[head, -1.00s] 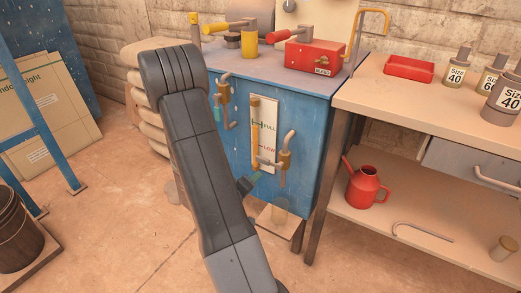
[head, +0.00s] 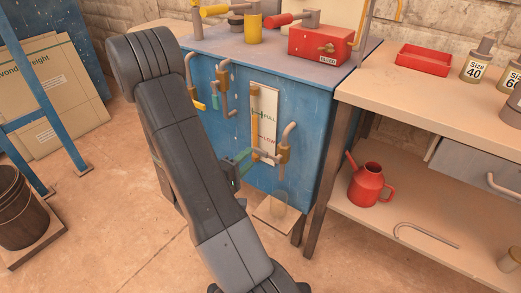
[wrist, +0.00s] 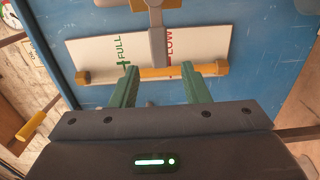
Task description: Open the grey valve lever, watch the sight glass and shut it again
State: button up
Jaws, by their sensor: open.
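The sight glass (head: 254,130) is an amber tube on a white plate marked FULL and LOW, on the front of the blue cabinet. It also shows, lying sideways, in the wrist view (wrist: 150,73). In the wrist view the grey lever (wrist: 157,45) reaches across the plate toward the tube. My gripper (head: 243,158) has green fingers and is just left of the tube's lower part. In the wrist view my gripper (wrist: 160,72) is open and empty, with the lever's end lined up between the fingertips; depth is unclear.

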aim_at(256, 152)
jog(key=b+x, duration=0.1)
jog(key=x, duration=0.6)
jog(key=shift+w+d, duration=0.25)
jog(key=shift+w, duration=0.05)
jog(key=shift+c, duration=0.4)
grip_shut()
